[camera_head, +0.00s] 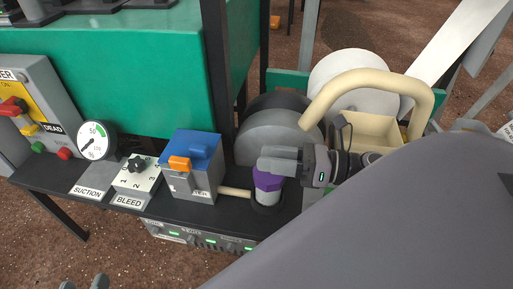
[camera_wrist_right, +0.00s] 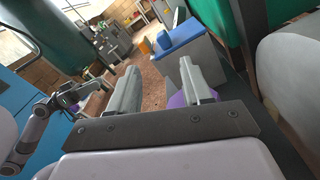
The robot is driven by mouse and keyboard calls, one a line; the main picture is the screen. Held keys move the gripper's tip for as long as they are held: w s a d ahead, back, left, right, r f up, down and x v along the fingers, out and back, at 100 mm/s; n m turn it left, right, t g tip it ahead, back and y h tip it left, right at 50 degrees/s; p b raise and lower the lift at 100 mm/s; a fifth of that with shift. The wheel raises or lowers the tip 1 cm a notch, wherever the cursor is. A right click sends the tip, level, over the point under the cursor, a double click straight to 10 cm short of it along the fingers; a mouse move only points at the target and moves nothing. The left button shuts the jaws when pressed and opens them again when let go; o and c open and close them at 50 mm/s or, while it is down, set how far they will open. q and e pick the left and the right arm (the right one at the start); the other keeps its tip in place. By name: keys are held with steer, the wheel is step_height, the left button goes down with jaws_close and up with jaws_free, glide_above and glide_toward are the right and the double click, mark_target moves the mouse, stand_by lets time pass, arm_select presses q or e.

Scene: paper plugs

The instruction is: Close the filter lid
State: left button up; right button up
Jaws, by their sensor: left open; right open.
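The grey filter box (camera_head: 204,187) stands on the dark shelf, with a blue lid (camera_head: 198,142) on top and an orange piece (camera_head: 179,163) at its front edge. The lid (camera_wrist_right: 180,37) appears to lie on the box; I cannot tell whether it is fully shut. My right gripper (camera_head: 270,160) is open, right of the box and over a purple-topped grey cylinder (camera_head: 267,186). In the right wrist view its fingers (camera_wrist_right: 160,88) are apart, with purple near the right finger. My left gripper (camera_head: 85,283) is open at the bottom left, away from the box.
A suction gauge (camera_head: 95,141) and a bleed dial (camera_head: 136,175) stand left of the box. A large grey roll (camera_head: 268,135) and a cream-handled bin (camera_head: 370,128) are behind my right gripper. A green tank (camera_head: 130,80) rises behind. The space before the shelf is free at left.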

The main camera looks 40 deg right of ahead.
steer(key=shift+v, duration=1)
